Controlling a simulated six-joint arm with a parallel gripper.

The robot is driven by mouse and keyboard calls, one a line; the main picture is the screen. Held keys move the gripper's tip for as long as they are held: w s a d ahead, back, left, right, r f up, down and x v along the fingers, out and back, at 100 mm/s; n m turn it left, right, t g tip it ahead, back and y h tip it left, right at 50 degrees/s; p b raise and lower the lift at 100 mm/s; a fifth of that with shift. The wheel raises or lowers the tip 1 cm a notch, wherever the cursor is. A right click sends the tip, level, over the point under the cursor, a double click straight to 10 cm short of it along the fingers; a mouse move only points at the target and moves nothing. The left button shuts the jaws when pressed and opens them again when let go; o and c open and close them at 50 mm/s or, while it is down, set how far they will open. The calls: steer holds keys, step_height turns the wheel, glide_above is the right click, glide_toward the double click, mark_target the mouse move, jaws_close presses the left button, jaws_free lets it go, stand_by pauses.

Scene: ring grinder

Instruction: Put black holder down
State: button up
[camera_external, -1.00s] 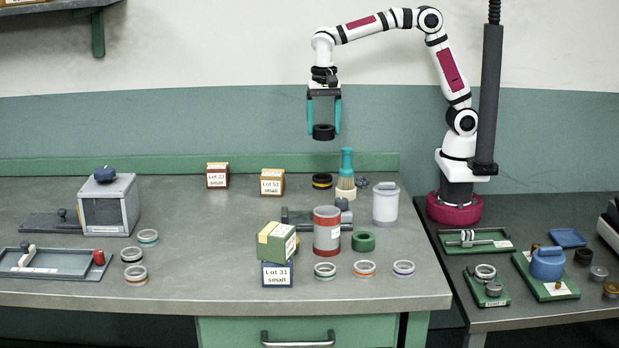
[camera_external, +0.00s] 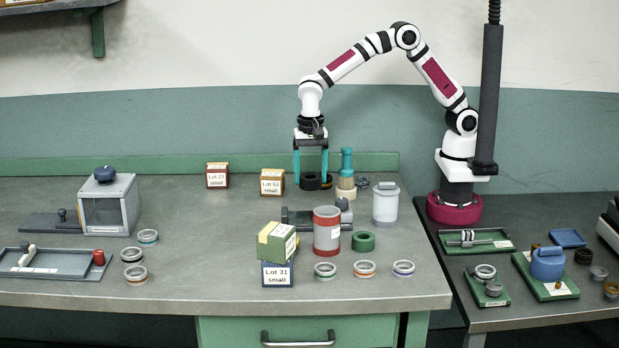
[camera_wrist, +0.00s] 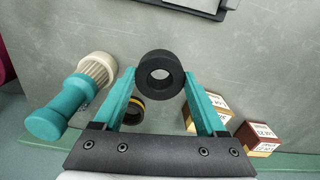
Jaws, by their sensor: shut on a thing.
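The black holder (camera_external: 311,181) is a thick black ring. My gripper (camera_external: 311,178) is shut on it, with its teal fingers pointing down at the back of the grey bench. In the wrist view the black holder (camera_wrist: 160,74) sits between the two fingertips of my gripper (camera_wrist: 158,80). It is low, at or just above the bench top; I cannot tell whether it touches. A second dark ring with a yellow band (camera_wrist: 132,110) lies close by, partly hidden by a finger.
A teal-handled brush (camera_external: 346,165) in a pale base stands just right of my gripper. The Lot 52 box (camera_external: 272,182) is close on the left, with the Lot 22 box (camera_external: 217,176) beyond it. Bench surface in front is clear down to a grey fixture (camera_external: 298,216).

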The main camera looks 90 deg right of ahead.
mark_target(310, 190)
steer(key=shift+w+a+f, duration=0.1)
steer(key=shift+a+f, duration=0.1)
steer(key=shift+f, duration=0.95)
steer(key=shift+a+f, duration=0.2)
steer(key=shift+f, duration=0.9)
steer(key=shift+f, duration=0.1)
steer(key=o, duration=1.4)
steer(key=shift+c, duration=0.2)
